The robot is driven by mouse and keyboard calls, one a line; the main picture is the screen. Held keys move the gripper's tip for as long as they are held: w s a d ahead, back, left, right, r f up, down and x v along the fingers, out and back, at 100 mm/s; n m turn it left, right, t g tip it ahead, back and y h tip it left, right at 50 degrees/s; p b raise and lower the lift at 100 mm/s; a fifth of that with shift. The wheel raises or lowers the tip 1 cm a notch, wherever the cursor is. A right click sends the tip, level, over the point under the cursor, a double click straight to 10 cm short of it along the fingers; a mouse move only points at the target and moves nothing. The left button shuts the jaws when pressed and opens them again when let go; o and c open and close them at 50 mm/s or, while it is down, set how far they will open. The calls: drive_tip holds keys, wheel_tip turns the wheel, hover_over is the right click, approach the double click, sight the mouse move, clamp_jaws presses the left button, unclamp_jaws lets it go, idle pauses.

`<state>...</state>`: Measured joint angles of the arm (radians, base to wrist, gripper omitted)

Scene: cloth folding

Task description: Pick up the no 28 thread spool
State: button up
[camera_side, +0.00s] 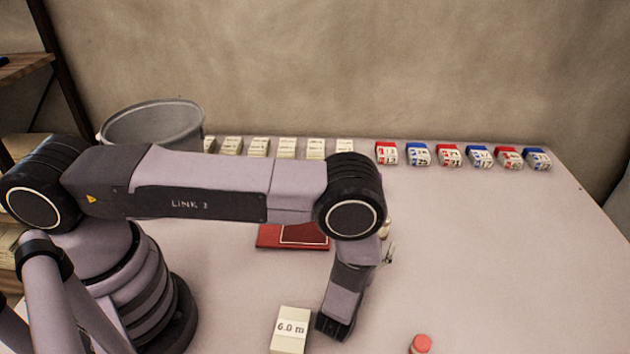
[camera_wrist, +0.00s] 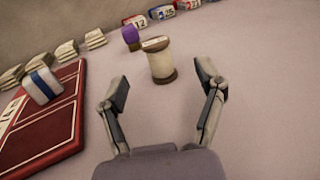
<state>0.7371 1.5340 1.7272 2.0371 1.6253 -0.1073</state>
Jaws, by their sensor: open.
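A spool of pale thread with brown ends (camera_wrist: 160,62) stands upright in the wrist view, just beyond my fingertips; the label on its top is too small to read. A second spool with purple thread (camera_wrist: 131,35) stands behind it to the left. I cannot tell from the labels which is no 28. My gripper (camera_wrist: 166,82) is open and empty, its two fingers spread to either side of the pale spool's line. In the side view my arm hides most of the gripper and the spools.
A red board (camera_wrist: 48,122) lies left of my gripper, with a white and blue block (camera_wrist: 41,86) on it. Small boxes (camera_side: 449,155) line the back edge beside a grey bin (camera_side: 152,124). A "6.0 m" box (camera_side: 290,329) and a red-topped item (camera_side: 421,345) are in front.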

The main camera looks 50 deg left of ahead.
drive_tip(key=x, duration=0.7)
drive_tip(key=shift+s+a+r, duration=0.1)
drive_tip(key=shift+a+r, duration=0.05)
drive_tip(key=c, duration=1.1)
drive_tip(key=shift+r, duration=0.1)
